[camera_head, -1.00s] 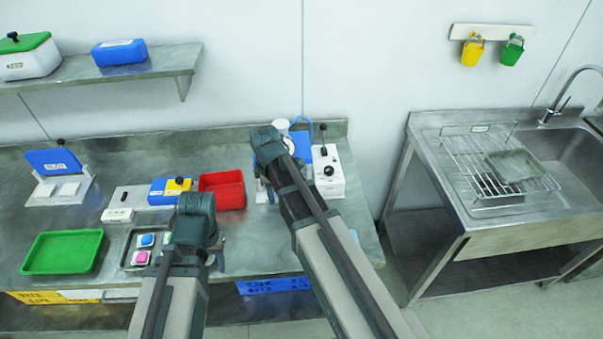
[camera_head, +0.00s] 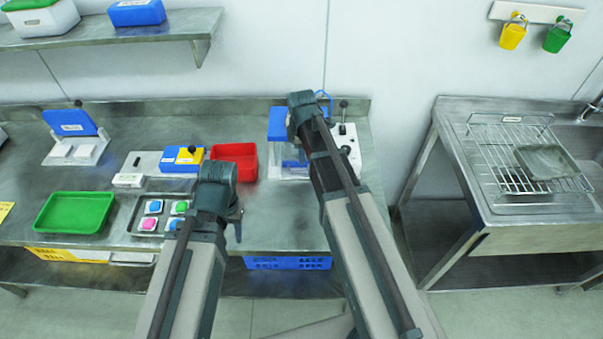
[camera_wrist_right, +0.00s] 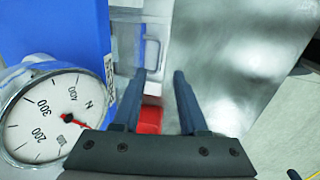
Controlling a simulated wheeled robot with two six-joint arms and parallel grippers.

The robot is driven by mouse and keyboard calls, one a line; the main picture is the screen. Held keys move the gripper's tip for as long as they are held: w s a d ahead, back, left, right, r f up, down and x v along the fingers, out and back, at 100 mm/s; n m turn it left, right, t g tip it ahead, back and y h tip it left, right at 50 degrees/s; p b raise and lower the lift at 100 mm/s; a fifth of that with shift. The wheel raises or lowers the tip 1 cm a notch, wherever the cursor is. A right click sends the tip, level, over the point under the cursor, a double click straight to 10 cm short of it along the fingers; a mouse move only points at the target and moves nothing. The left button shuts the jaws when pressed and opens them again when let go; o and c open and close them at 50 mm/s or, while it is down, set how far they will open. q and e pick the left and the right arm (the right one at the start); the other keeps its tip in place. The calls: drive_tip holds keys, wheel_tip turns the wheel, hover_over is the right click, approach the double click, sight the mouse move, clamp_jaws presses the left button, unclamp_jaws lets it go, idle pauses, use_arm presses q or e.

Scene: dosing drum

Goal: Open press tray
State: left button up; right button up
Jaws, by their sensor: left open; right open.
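The press (camera_head: 281,122) is a blue and white machine at the right end of the bench, partly hidden by my right arm. In the right wrist view its blue body (camera_wrist_right: 60,32) and round dial gauge (camera_wrist_right: 45,115) fill the left side. A clear drawer-like tray with a handle (camera_wrist_right: 152,52) is low on the press. My right gripper (camera_wrist_right: 160,74) is open, with its fingertips close to the handle; I cannot tell whether they touch it. My left gripper (camera_head: 238,226) hangs over the front of the bench, its fingers barely visible, with nothing seen in it.
A red bin (camera_head: 236,153) stands left of the press. A white device with a black knob (camera_head: 346,148) is behind my right arm. A metal tray with coloured pieces (camera_head: 136,217) and a green tray (camera_head: 75,213) lie further left. A sink unit (camera_head: 470,190) stands right, across a gap.

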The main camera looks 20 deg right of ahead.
sight(301, 172)
drive_tip(key=f+b, duration=0.2)
drive_tip(key=f, duration=0.1)
drive_tip(key=w+f+b, duration=0.1)
drive_tip(key=f+b, duration=0.5)
drive_tip(key=shift+w+d+f, duration=0.2)
drive_tip(key=shift+w+f, duration=0.1)
drive_tip(key=shift+f, duration=0.05)
clamp_jaws()
idle(1.0)
